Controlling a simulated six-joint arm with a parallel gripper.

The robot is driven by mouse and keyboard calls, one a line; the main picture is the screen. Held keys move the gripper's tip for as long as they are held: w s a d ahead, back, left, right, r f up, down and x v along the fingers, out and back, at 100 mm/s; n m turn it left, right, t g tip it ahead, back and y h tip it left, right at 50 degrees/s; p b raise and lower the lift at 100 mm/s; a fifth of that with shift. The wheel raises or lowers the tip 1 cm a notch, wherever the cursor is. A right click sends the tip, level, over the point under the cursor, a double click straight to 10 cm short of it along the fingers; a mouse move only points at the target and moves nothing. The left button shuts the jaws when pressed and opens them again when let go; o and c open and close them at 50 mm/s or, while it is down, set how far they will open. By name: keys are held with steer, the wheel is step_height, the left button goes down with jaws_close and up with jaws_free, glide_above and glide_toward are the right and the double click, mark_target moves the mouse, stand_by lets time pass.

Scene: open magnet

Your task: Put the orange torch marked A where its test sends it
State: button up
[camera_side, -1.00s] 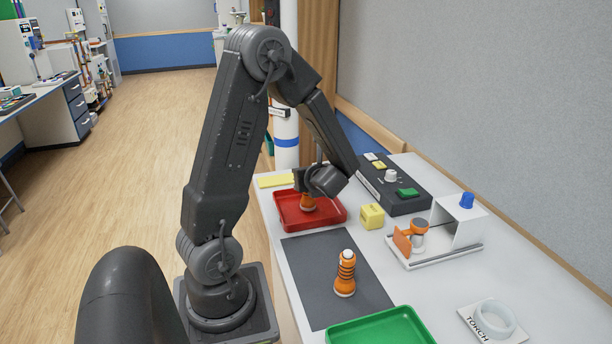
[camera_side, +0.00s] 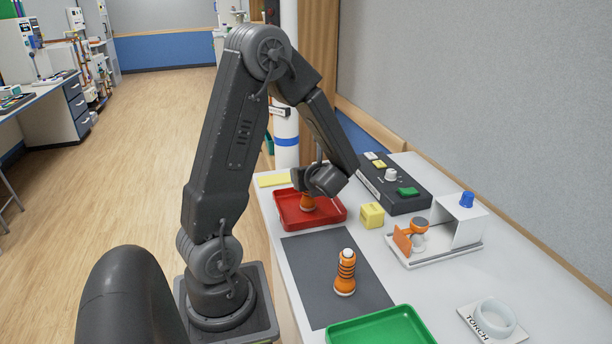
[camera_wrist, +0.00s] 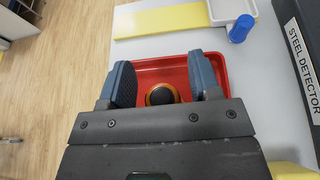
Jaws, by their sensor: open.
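An orange torch (camera_side: 307,203) stands in the red tray (camera_side: 334,217); it also shows in the wrist view (camera_wrist: 162,94) as a dark round end with an orange rim. My gripper (camera_side: 312,187) is over the tray, at the torch's top. In the wrist view my gripper (camera_wrist: 162,80) has its fingers apart on either side of the torch, with gaps. A second orange torch (camera_side: 345,275), with black bands and a pale top, stands on the dark mat (camera_side: 318,262). A third orange item (camera_side: 402,240) sits in a white stand. I cannot read a letter A on any torch.
The black box marked STEEL DETECTOR (camera_wrist: 300,50) lies right of the tray, with a knob and green pad. A yellow block (camera_side: 371,216) stands close to the tray. A green tray (camera_side: 385,328) is at the front; a white ring holder marked TORCH (camera_side: 494,318) is at right.

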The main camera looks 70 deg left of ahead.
steer(key=s+d+r+n+t+h, duration=0.1)
steer(key=d+r+n+h, duration=0.3)
steer(key=d, duration=0.6)
steer(key=s+d+r+n+t+h, duration=0.2)
steer(key=d+n, duration=0.5)
steer(key=d, duration=0.4)
steer(key=s+d+r+n+t+h, duration=0.1)
steer(key=d+r+n+t+h, duration=0.2)
steer(key=d+r+n+h, duration=0.3)
steer(key=d+h, duration=0.1)
steer(key=d, duration=0.4)
steer(key=shift+s+n, duration=0.25)
steer(key=shift+n, duration=0.05)
